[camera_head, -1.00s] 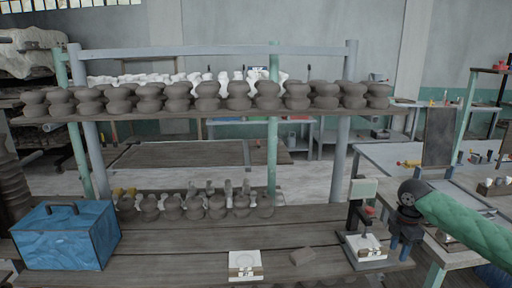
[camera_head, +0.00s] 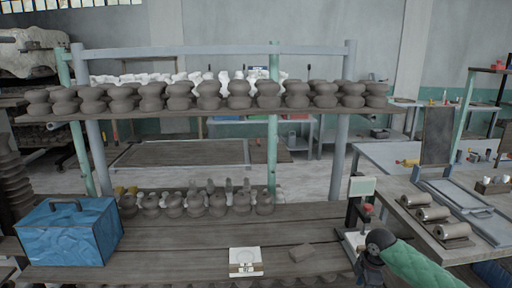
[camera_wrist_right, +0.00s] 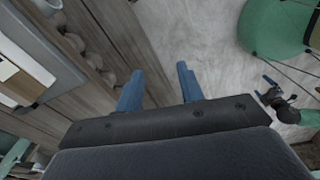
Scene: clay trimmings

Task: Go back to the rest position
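My right arm comes in from the right edge in the head view. Its gripper (camera_head: 368,268) is low, in front of the scale's base, and is partly hidden by the wrist. In the right wrist view the two blue fingers of this gripper (camera_wrist_right: 160,88) stand apart with nothing between them, over the table edge and the pale floor. My left gripper is not in the head view. A small dark gripper with blue fingers (camera_wrist_right: 268,90), apparently my left one, shows at the right of the right wrist view, too small to read.
A shelf of clay pots (camera_head: 210,96) stands behind. A side table (camera_head: 478,248) holds several rollers.

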